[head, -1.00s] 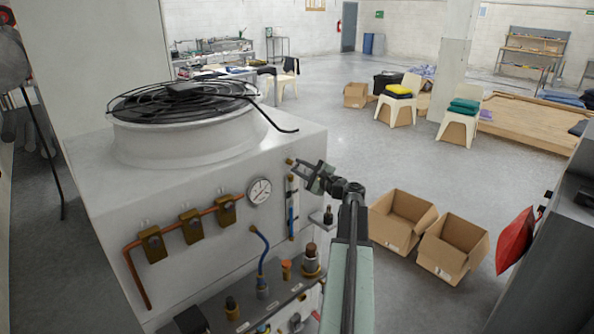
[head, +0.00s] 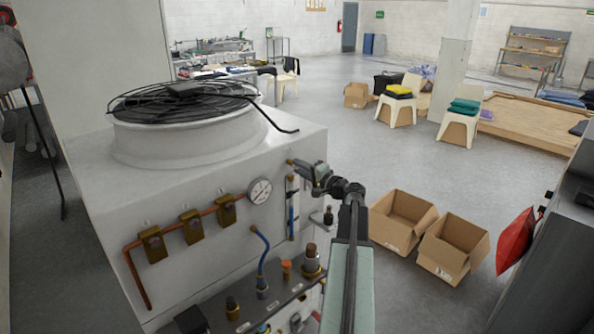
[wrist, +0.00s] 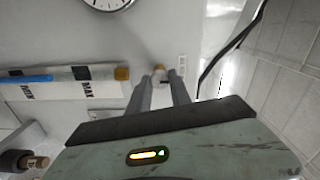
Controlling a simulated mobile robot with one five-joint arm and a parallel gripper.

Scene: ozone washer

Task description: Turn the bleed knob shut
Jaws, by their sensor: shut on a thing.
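The bleed knob, a small brass-coloured fitting (head: 290,162), sticks out of the pale machine's front panel near its upper right corner. In the wrist view the knob (wrist: 160,73) shows between my two fingertips, beside a small printed label. My gripper (head: 301,165) reaches it from the right, and its jaws are shut on the knob (wrist: 160,80). The fingers hide part of the knob, and I cannot tell how far it is turned.
A sight tube (head: 290,208) with a blue column and MAX marks stands just below the knob. A round gauge (head: 260,191), copper pipe and brass valves are to its left. Two open cardboard boxes (head: 452,248) sit on the floor at right. A fan (head: 185,100) tops the machine.

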